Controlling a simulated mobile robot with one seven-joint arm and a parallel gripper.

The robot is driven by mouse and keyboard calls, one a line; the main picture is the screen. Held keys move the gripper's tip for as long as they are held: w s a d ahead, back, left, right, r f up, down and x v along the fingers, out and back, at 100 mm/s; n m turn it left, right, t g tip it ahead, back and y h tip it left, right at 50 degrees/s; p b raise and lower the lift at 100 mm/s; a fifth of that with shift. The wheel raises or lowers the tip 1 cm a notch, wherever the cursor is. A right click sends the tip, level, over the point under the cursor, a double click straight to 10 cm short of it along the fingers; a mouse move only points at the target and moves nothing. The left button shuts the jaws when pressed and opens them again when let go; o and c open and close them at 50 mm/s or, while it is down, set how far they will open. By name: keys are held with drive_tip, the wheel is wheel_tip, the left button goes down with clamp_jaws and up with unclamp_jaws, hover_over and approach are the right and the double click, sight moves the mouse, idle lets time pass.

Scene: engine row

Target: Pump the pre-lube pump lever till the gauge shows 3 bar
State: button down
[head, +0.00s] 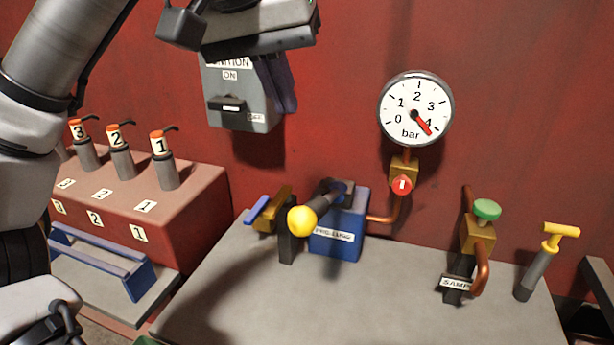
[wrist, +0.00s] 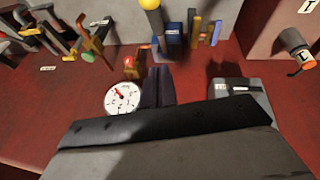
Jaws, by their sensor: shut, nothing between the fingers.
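The blue pre-lube pump (head: 343,240) stands on the grey bench, and its dark lever ends in a yellow ball knob (head: 302,220) that points toward me and left. The knob also shows at the top of the wrist view (wrist: 150,4). The round white gauge (head: 415,108) is on the red wall above the pump. Its red needle points lower right, at about 4, partly covering that number. The gauge appears upside down in the wrist view (wrist: 122,98). My gripper (head: 284,106) is shut and empty, up in front of the ignition box, apart from the lever.
The grey ignition box (head: 238,115) hangs behind my gripper. A blue-handled brass valve (head: 268,209) is left of the pump. A green-knobbed valve (head: 487,209) and yellow T-handle (head: 561,232) stand right. The bench front is clear.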

hover_over(313, 200)
drive_tip(key=a, duration=0.1)
wheel_tip(313, 200, down, 9)
drive_tip(key=f, duration=0.1)
drive_tip(key=s+f, duration=0.1)
drive_tip(key=shift+f, duration=0.4)
drive_tip(key=shift+s+f, duration=0.25)
drive_tip(key=shift+f, duration=0.25)
